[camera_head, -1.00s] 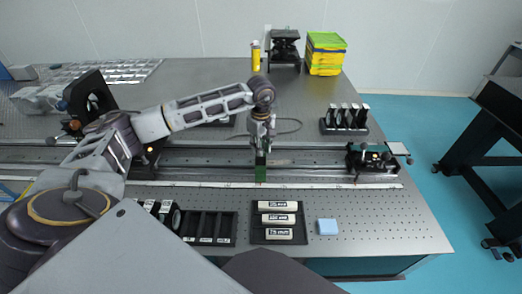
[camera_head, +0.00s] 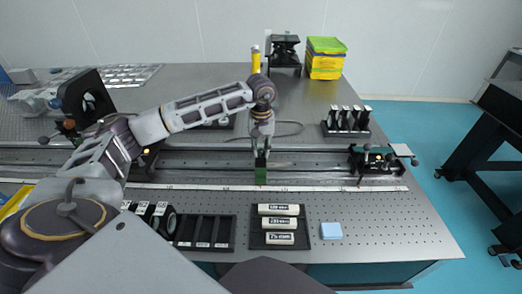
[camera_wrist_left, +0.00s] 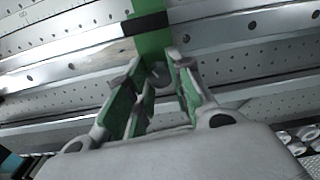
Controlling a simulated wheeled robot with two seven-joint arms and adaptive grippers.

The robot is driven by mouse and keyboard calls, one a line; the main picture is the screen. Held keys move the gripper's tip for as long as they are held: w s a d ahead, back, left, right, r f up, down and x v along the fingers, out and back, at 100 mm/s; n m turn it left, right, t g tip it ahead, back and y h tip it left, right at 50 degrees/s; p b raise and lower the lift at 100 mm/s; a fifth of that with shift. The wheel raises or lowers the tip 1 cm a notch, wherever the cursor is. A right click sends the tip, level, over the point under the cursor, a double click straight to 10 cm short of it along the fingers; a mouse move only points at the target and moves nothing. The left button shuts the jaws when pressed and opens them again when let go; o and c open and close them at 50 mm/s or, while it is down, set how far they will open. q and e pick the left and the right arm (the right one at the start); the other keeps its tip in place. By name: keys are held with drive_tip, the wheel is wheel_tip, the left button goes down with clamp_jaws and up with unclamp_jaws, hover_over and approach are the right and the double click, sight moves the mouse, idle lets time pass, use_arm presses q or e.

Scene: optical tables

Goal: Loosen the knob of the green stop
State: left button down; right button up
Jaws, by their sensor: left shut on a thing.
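The green stop (camera_head: 261,177) stands on the long rail at the middle of the table. It also shows in the left wrist view as a green upright (camera_wrist_left: 152,45) with a dark band. My left gripper (camera_head: 261,150) points down at the top of the stop from behind. In the left wrist view my left gripper (camera_wrist_left: 158,82) has its green-padded fingers close around a small dark knob (camera_wrist_left: 160,72) at the stop. The fingers hide most of the knob. My right gripper is not in view.
The metal rail (camera_head: 320,164) runs across the table, with a carriage (camera_head: 378,160) to the right. In front lie a black tray (camera_head: 257,240) with labelled cylinders and a blue block (camera_head: 330,230). A rack of plates (camera_head: 346,120) stands behind the rail.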

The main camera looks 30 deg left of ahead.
sight(261, 150)
use_arm(q)
drive_tip(key=shift+w+m, duration=0.1)
drive_tip(key=shift+m, duration=0.2)
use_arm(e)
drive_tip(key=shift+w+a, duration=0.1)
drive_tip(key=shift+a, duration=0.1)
use_arm(q)
drive_tip(key=c, duration=1.2)
unclamp_jaws()
drive_tip(key=shift+c, duration=0.2)
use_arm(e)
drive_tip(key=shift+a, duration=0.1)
use_arm(q)
drive_tip(key=shift+r, duration=0.9)
wheel_tip(261, 150, up, 10)
drive_tip(key=shift+r, duration=0.2)
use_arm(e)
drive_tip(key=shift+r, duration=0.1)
